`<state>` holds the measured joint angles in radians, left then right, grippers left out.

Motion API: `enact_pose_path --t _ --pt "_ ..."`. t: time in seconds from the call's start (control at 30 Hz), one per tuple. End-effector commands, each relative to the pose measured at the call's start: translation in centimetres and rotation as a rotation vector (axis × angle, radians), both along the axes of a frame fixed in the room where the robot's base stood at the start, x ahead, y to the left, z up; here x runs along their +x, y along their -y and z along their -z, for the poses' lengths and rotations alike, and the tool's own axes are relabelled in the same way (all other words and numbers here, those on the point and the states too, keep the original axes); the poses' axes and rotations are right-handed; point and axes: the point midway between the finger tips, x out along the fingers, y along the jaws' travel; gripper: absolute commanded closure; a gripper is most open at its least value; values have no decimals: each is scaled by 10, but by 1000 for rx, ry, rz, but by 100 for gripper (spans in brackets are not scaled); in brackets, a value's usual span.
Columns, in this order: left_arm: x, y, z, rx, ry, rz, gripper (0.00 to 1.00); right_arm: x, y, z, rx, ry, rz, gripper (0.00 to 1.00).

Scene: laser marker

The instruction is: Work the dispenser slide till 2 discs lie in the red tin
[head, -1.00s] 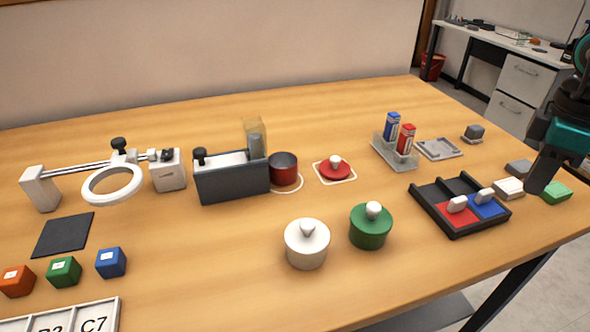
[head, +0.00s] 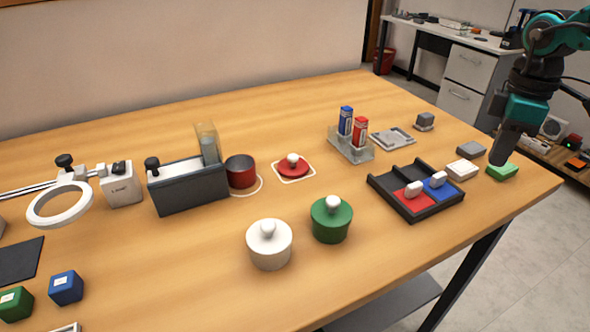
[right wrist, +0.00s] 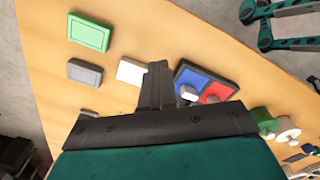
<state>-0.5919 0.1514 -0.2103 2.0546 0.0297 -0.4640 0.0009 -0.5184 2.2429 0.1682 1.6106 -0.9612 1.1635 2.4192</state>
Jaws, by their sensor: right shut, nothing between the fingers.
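The dispenser (head: 190,188) is a dark grey box with a white top, a black knob (head: 152,164) at its left end and a clear amber tube (head: 206,143) at its right end. The red tin (head: 241,172) stands open just right of it, on a white ring mark. Its inside is too dark and small to tell whether discs lie there. The red lid (head: 293,168) with a white knob lies on a square mat right of the tin. My right gripper (head: 502,158) is shut and empty above the table's right end, near the green block, far from the dispenser. My left gripper is not in view.
A white pot (head: 269,246) and a green pot (head: 331,222) stand in front of the tin. A black tray (head: 388,189) with red and blue pieces lies right. A clear stand (head: 351,149) holds two small bottles. A ring magnifier (head: 60,204) stands left.

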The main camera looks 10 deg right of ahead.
Motion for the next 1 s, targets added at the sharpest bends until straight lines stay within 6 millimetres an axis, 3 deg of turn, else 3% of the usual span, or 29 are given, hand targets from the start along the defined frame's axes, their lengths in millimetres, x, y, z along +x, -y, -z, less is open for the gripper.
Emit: enact_pose_path --t 0.43,1.0 --pt "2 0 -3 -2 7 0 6 0 2 0 0 0 0 100" --pt "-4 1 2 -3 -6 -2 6 9 34 0 0 0 2 100"
